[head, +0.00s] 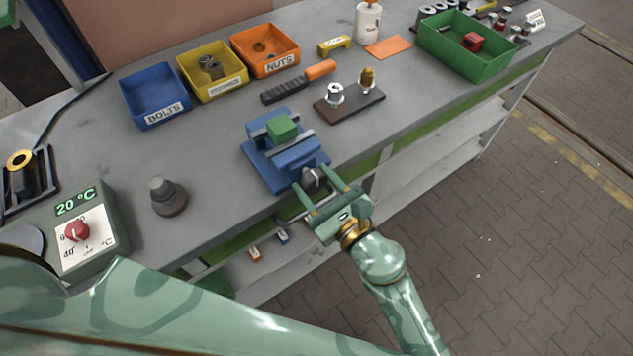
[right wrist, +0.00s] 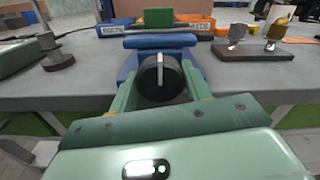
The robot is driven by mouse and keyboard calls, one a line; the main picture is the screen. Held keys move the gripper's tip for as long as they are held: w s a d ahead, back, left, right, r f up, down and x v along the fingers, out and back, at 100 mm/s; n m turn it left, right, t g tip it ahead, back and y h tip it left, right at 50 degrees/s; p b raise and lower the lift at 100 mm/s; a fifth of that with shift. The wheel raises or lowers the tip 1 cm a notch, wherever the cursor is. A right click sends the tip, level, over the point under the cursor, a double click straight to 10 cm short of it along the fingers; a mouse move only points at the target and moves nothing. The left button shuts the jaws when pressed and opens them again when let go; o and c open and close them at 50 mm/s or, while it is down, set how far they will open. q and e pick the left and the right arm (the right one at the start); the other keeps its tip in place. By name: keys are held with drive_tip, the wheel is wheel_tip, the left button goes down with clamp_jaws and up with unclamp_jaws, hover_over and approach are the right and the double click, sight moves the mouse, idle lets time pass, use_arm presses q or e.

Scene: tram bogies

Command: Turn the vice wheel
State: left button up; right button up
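The blue vice (head: 283,165) stands at the bench's front edge with a green block (head: 282,128) between its jaws. Its dark round wheel (head: 313,178) with a pale bar across it faces the front. In the right wrist view the wheel (right wrist: 160,80) is straight ahead and its bar stands nearly upright. My right gripper (head: 311,178) is open, with one finger on each side of the wheel. Whether the fingers touch its rim is hard to tell. My left gripper is out of view.
Blue (head: 155,97), yellow (head: 213,72) and orange (head: 265,50) bins stand behind the vice. A file (head: 298,82) and a dark board (head: 349,102) lie nearby. A temperature box (head: 85,240) is at left. The floor at right is clear.

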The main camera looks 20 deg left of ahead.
drive_tip(key=c, duration=0.4)
drive_tip(key=shift+o, duration=0.2)
